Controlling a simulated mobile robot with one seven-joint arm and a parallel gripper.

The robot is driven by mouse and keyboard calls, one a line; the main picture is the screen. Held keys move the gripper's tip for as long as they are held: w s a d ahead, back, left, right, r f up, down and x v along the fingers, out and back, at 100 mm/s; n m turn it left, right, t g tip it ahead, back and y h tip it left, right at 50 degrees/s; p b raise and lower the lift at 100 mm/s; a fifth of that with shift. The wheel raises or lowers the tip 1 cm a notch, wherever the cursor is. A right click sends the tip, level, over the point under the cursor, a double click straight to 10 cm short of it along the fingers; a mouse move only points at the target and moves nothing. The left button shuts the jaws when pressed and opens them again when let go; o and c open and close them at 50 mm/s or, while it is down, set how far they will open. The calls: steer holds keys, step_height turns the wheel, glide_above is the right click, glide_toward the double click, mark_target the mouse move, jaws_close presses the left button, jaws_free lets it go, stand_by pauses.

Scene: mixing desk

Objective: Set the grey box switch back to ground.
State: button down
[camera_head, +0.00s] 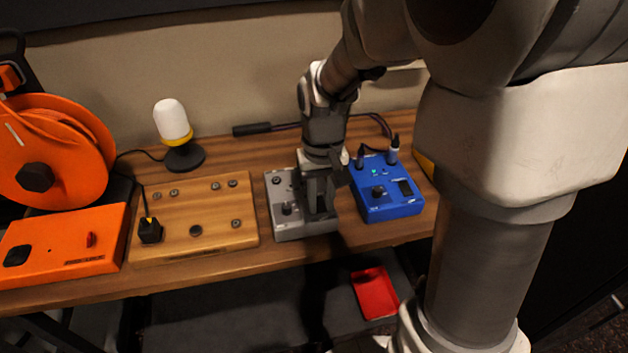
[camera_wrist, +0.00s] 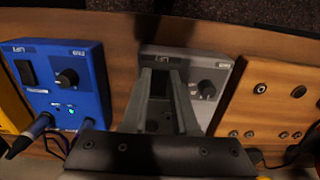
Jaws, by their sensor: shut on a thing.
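The grey box (camera_head: 283,231) sits on the wooden desk between a wooden box and a blue box. It has a round dark knob (camera_wrist: 206,89) on its top face. My gripper (camera_head: 321,212) reaches down over the right part of the grey box in the head view. In the wrist view its two fingers (camera_wrist: 160,84) come down onto the grey box (camera_wrist: 205,62) beside the knob. They are shut on the grey box switch, which is mostly hidden between the fingers, so I cannot tell its position.
The blue box (camera_head: 391,209) with cables plugged in stands close on the right. The wooden box (camera_head: 215,205) with a black plug is on the left. An orange box (camera_head: 62,240), a cable reel (camera_head: 60,140) and a white-topped lamp (camera_head: 172,120) stand further left. A red tray (camera_head: 374,292) is below.

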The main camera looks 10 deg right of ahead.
steer(key=shift+r+p, duration=0.15)
steer(key=shift+p, duration=0.2)
steer(key=shift+w+r+g+p, duration=0.2)
steer(key=shift+g+p, duration=0.4)
steer(key=shift+p, duration=0.45)
steer(key=shift+w+g+p, duration=0.2)
steer(key=shift+g+p, duration=0.5)
steer(key=shift+p, duration=0.4)
steer(key=shift+f, duration=0.2)
steer(key=c, duration=0.7)
jaws_free()
